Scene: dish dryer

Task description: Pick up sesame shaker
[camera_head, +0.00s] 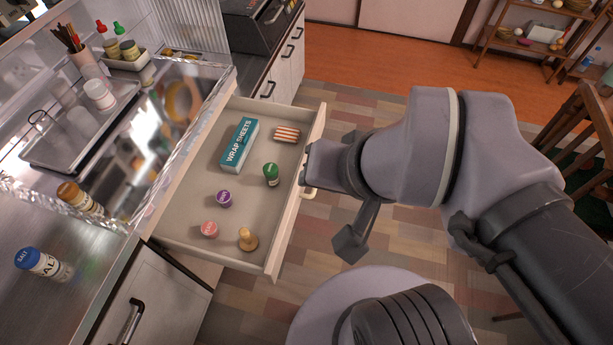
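No label reading sesame is legible. A shaker with a brown lid (80,198) lies or leans at the mirror-like panel's lower edge on the left; its label is unreadable. A small green-capped jar (271,174) stands in the open drawer, also without a readable label. I cannot tell which is the sesame shaker. My gripper (308,172) is at the drawer's front panel, close to its handle, right of the green-capped jar. Its fingers are mostly hidden by the gripper body, so I cannot tell whether they are open or touching the handle.
The open drawer (186,212) also holds a wrap sheets box (239,145), an orange-striped item (287,133), and purple (224,198), pink (210,229) and wooden (248,240) small items. A blue-lidded salt shaker (42,264) is on the counter. A wooden chair (588,130) stands right.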

